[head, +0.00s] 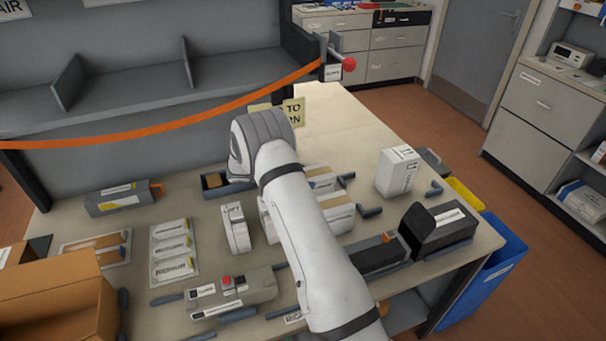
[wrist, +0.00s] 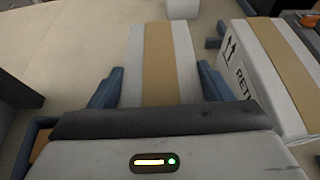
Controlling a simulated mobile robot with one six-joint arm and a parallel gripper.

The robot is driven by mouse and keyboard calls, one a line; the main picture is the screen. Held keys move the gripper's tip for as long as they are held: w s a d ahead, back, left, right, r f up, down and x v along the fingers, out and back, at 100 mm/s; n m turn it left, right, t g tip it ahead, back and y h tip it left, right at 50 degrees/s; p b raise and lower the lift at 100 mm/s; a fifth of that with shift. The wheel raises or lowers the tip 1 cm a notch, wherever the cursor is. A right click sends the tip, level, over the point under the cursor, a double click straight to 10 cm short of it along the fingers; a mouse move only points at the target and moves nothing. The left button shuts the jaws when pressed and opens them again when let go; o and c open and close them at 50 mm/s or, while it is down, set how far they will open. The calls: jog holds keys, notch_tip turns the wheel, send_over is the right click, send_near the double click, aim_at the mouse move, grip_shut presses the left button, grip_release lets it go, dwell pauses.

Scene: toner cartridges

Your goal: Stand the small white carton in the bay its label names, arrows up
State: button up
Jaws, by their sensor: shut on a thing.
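My gripper (wrist: 160,82) is shut on a white carton with a tan tape strip (wrist: 163,60), one blue-grey finger on each side. The carton lies with the strip up; no label or arrows show on it. In the head view this carton (head: 322,177) is partly behind my arm, and my gripper is hidden. A second taped white carton (wrist: 285,70) lies to its right in the wrist view. Its side shows arrows and lettering starting "RETU". It also shows in the head view (head: 337,215). Another white carton (head: 397,172) stands upright at the back right, with a printed label.
A grey shelf (head: 120,80) with dividers stands behind an orange strap (head: 170,125). Black units (head: 440,228) stand at the right. A cardboard box (head: 60,300) is front left. A grey device (head: 232,290) and blue stops (head: 370,211) sit on the table.

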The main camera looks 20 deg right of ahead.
jog(key=shift+f, duration=0.15)
jog(key=o, duration=1.8)
